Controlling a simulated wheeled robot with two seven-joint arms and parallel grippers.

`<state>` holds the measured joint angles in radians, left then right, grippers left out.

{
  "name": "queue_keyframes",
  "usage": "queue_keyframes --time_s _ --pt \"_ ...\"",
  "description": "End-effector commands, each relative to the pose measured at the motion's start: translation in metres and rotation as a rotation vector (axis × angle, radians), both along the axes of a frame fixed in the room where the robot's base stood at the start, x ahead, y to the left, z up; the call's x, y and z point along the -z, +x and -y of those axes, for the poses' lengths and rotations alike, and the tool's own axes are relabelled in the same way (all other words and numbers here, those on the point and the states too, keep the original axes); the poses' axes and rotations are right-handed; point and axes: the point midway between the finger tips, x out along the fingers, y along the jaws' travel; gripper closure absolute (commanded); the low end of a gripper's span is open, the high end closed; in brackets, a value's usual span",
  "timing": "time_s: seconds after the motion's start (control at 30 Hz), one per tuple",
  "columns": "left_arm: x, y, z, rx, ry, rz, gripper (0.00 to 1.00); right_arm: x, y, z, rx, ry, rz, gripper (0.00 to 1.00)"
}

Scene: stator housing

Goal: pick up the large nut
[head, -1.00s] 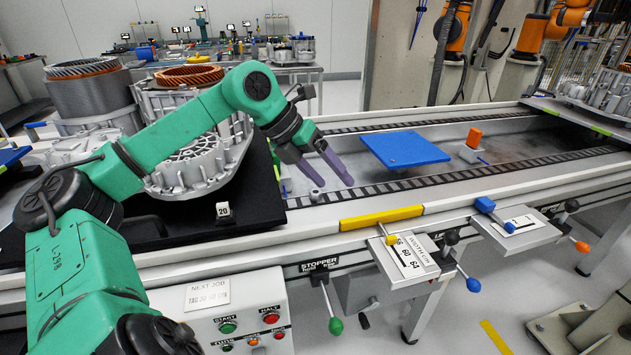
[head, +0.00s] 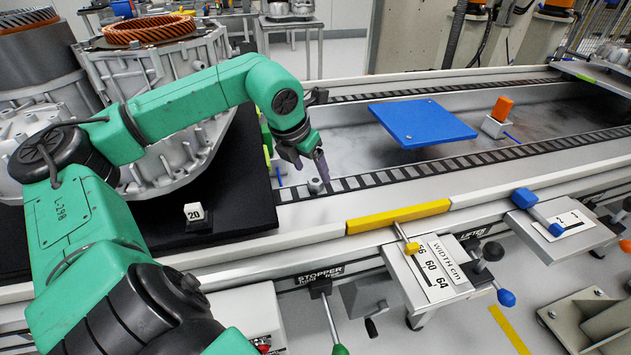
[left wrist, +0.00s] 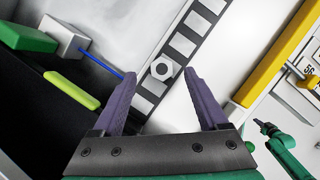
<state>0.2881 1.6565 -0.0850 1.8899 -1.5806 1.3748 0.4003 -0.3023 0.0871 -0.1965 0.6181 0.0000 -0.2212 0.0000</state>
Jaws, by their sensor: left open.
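The large nut (left wrist: 161,68) is a light metal hex nut with a round hole. In the left wrist view it lies by the slatted track, between and slightly beyond my left fingertips. In the head view the nut (head: 315,186) shows just below the fingers, at the near track's left end. My left gripper (head: 309,166) has purple fingers pointing down. In the left wrist view its jaws (left wrist: 159,76) are spread wide with nothing between them. The nut appears apart from both fingers.
A black platform (head: 240,222) with large metal housings (head: 165,95) stands at the left. A yellow bar (head: 398,216) runs along the conveyor's near edge. A blue plate (head: 421,122) stands over the conveyor bed. A yellow-green strip (left wrist: 72,90) lies left of my left fingers.

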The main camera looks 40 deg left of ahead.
Motion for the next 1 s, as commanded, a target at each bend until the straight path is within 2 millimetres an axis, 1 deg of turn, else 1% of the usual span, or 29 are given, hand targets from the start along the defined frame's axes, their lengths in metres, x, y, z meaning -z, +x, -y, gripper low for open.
queue_keyframes --time_s 0.03,0.07,0.2,0.3,0.43,0.47,0.5,0.57,0.6,0.63,0.87,1.0 --pt "0.006 0.002 0.002 0.002 -0.006 -0.006 0.24 -0.009 0.002 -0.001 -0.001 0.002 0.004 1.0" --pt "0.012 0.004 0.003 0.002 -0.007 -0.004 0.24 -0.012 0.003 -0.002 -0.001 0.002 0.006 1.0" --pt "0.031 0.012 0.002 0.001 -0.006 -0.001 0.24 -0.017 0.004 -0.004 -0.002 0.006 0.007 1.0" --pt "0.036 0.013 0.001 0.001 -0.002 -0.001 0.24 -0.016 0.004 -0.008 -0.001 0.011 0.007 1.0" --pt "0.036 0.013 0.001 0.0 -0.001 -0.001 0.24 -0.015 0.004 -0.012 -0.001 0.017 0.007 1.0" --pt "0.036 0.013 0.001 0.0 -0.001 -0.001 0.35 -0.015 0.004 -0.012 -0.001 0.017 0.007 1.0" --pt "0.036 0.013 0.001 0.0 -0.001 -0.001 0.51 -0.014 0.004 -0.012 -0.001 0.017 0.007 1.0" --pt "0.036 0.013 0.001 0.0 -0.001 -0.001 0.73 -0.014 0.004 -0.012 -0.001 0.017 0.007 1.0" --pt "0.036 0.013 0.001 0.0 -0.001 -0.001 0.89 -0.014 0.004 -0.012 -0.001 0.016 0.007 1.0" --pt "0.036 0.013 0.001 0.0 -0.001 -0.001 1.0 -0.014 0.004 -0.011 -0.001 0.016 0.007 1.0" --pt "0.036 0.013 0.001 0.0 -0.001 0.0 1.0 -0.015 0.003 -0.008 -0.002 0.012 0.007 1.0" --pt "0.029 0.014 0.001 0.0 -0.002 0.002 1.0 -0.017 0.003 -0.006 -0.002 0.008 0.006 1.0"
